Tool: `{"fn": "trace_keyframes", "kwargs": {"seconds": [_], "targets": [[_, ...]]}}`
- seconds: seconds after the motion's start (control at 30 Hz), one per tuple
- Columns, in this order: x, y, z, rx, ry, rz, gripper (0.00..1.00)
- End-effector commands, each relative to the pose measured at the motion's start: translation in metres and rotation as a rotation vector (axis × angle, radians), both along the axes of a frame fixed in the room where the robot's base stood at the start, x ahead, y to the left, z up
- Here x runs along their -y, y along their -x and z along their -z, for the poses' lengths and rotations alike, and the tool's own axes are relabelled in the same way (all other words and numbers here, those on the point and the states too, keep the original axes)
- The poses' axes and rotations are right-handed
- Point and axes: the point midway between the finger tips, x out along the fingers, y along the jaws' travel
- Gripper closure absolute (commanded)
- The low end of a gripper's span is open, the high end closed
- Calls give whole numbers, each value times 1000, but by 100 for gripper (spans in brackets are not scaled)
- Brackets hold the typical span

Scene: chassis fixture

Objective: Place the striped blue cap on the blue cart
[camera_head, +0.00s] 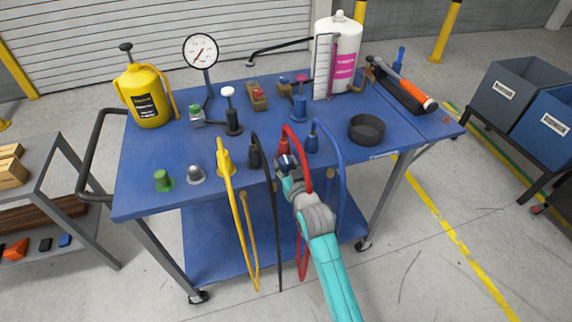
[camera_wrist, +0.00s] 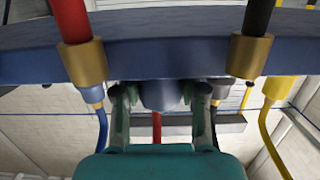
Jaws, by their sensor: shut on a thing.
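The blue cart (camera_head: 150,205) stands in the middle of the head view, with a flat blue top. My gripper (camera_head: 287,172) is at the cart's front edge, between the black and red hoses. It is shut on a small dark blue cap (camera_head: 287,160) with a pale mark, the striped blue cap. In the wrist view the fingers (camera_wrist: 161,105) sit on both sides of the blue cap (camera_wrist: 160,94), close to the cart edge (camera_wrist: 160,58). Whether the cap touches the cart is unclear, as the fingers partly hide it.
The red hose (camera_head: 304,215), black hose (camera_head: 272,215), yellow hose (camera_head: 241,225) and blue hose (camera_head: 343,165) hang close around. A green cap (camera_head: 163,181) and a grey cap (camera_head: 196,175) stand at the front left. A dark round dish (camera_head: 366,140) is right.

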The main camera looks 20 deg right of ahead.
Motion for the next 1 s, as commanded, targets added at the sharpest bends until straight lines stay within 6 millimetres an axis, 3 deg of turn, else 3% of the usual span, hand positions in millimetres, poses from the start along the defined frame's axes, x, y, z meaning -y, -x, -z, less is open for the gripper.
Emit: {"fn": "trace_keyframes", "kwargs": {"seconds": [0.47,0.5,0.57,1.0], "targets": [[0,0,6,1,0,0,86],[0,0,6,0,0,0,51],[0,0,7,-1,0,0,36],[0,1,7,-9,0,1,33]]}}
